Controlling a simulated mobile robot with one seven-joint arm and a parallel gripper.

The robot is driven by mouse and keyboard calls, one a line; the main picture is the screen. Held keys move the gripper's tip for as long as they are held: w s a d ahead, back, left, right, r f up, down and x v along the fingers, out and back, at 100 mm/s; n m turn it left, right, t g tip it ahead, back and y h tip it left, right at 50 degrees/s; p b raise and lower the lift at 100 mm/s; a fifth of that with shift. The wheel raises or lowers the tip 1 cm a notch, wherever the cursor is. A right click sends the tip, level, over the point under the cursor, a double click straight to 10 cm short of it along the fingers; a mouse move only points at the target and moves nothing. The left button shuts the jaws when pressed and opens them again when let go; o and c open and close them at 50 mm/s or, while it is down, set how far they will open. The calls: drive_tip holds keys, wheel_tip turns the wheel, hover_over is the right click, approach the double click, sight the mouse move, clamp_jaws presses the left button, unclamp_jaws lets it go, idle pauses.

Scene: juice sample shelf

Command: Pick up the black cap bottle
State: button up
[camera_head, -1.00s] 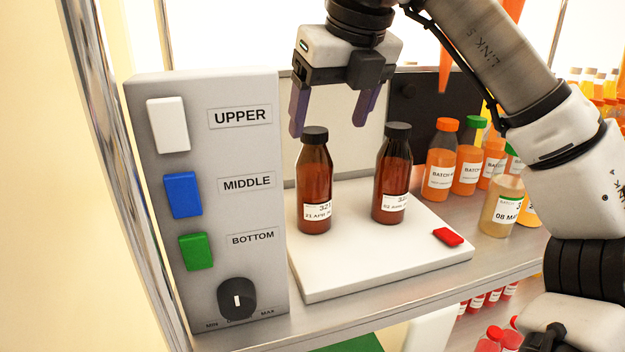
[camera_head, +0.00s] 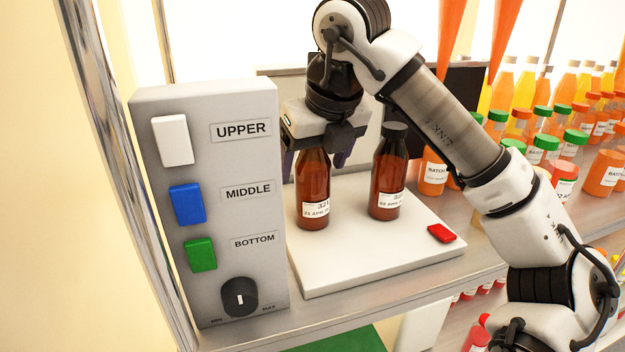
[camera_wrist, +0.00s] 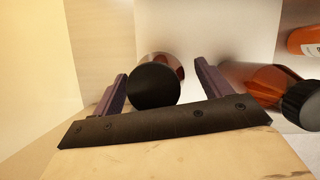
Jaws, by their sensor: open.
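Two brown bottles with black caps stand upright on a white platform (camera_head: 330,278). The left black cap bottle (camera_head: 313,185) has its cap hidden behind my gripper in the head view. The right black cap bottle (camera_head: 388,175) stands apart to the right. My gripper (camera_head: 316,165) is open and points down over the left bottle. In the wrist view the left bottle's black cap (camera_wrist: 154,86) lies between the open fingers of my gripper (camera_wrist: 160,85), with space on the right side. The right bottle (camera_wrist: 262,82) is outside the right finger in that view.
A grey control box (camera_head: 215,200) with white, blue and green buttons stands close on the left. A red piece (camera_head: 441,233) lies on the platform's right edge. Several orange juice bottles (camera_head: 433,172) stand behind on the right of the shelf.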

drive_tip(key=c, duration=1.2)
drive_tip(key=shift+r, duration=0.1)
drive_tip(key=shift+c, duration=0.2)
